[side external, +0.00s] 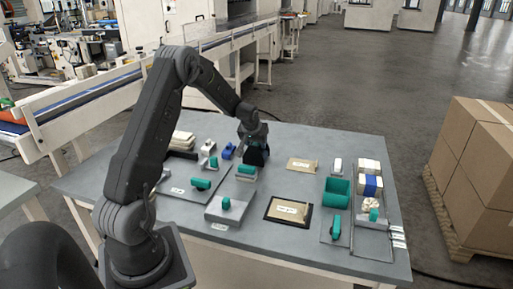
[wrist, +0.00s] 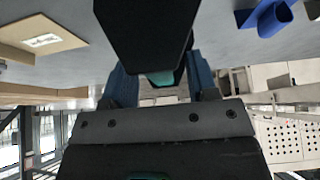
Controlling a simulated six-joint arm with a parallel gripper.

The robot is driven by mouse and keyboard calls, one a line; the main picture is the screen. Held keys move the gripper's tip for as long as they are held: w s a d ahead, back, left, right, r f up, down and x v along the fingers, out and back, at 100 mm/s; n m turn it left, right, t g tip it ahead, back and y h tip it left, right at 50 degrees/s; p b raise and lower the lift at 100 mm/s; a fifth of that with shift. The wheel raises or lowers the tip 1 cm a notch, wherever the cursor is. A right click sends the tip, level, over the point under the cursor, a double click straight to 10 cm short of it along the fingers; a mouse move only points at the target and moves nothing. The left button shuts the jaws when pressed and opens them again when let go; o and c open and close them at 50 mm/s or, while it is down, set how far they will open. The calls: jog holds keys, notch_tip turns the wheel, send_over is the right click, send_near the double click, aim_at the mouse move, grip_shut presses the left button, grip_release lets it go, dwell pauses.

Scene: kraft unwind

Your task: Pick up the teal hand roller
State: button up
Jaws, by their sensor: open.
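Several teal items stand on the grey table, and I cannot tell for certain which is the hand roller. A teal cylinder (side external: 201,184) lies on a grey plate at the left. A teal-topped block (side external: 246,170) sits just below and in front of my gripper (side external: 254,156). A slim teal piece (side external: 336,228) lies on a board at the right. My gripper is open over the middle of the table. In the wrist view, a teal patch (wrist: 163,77) shows between the fingers, mostly hidden by a dark shape. I cannot tell whether the fingers touch anything.
A blue object (side external: 228,151) is close left of my gripper; it also shows in the wrist view (wrist: 268,18). A kraft packet (side external: 303,165) lies to the right. A teal bin (side external: 337,193) and stacked packs (side external: 370,168) stand farther right. Cartons (side external: 475,165) are beyond the table.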

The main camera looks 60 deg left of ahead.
jog(key=shift+w+a+f, duration=0.25)
jog(key=shift+f, duration=0.4)
jog(key=shift+c, duration=0.4)
jog(key=shift+r, duration=0.1)
grip_shut()
